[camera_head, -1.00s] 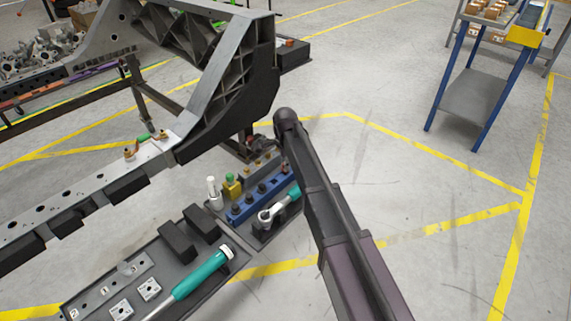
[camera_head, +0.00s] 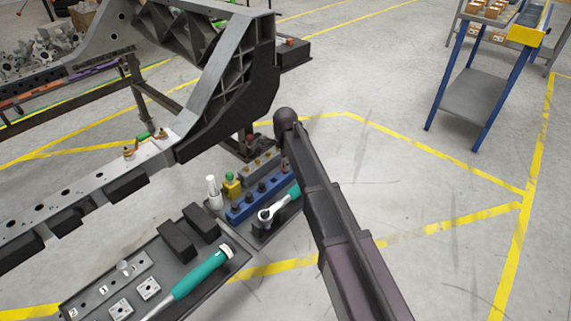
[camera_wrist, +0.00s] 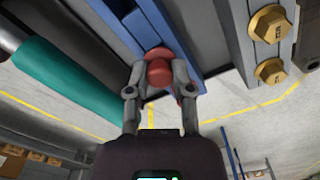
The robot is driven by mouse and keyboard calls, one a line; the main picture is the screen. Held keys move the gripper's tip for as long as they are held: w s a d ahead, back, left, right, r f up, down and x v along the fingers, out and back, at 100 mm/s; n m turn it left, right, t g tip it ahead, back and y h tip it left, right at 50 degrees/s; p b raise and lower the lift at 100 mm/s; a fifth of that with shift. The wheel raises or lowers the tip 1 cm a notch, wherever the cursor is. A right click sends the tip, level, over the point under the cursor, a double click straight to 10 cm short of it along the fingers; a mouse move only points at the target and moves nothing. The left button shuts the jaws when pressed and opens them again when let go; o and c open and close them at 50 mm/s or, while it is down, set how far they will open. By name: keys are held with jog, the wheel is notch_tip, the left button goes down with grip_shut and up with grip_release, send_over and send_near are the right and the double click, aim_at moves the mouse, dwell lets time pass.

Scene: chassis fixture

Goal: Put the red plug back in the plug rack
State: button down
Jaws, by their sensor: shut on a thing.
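The red plug (camera_wrist: 159,71) sits between the two fingertips of my gripper (camera_wrist: 159,78) in the wrist view, and the fingers are shut on it.
A teal-handled ratchet (camera_head: 280,207) lies close beside the rack. A grey block with brass bolts (camera_wrist: 268,25) runs along its other side. The chassis frame (camera_head: 235,80) rises behind. Open floor lies right.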

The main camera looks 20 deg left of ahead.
jog(key=shift+f+b, duration=0.5)
jog(key=shift+f, duration=0.05)
jog(key=shift+c, duration=2.1)
grip_release()
jog(key=shift+c, duration=0.5)
jog(key=shift+r, duration=0.15)
jog(key=shift+r+p, duration=3.45)
jog(key=shift+p, duration=0.15)
jog(key=shift+d, duration=0.1)
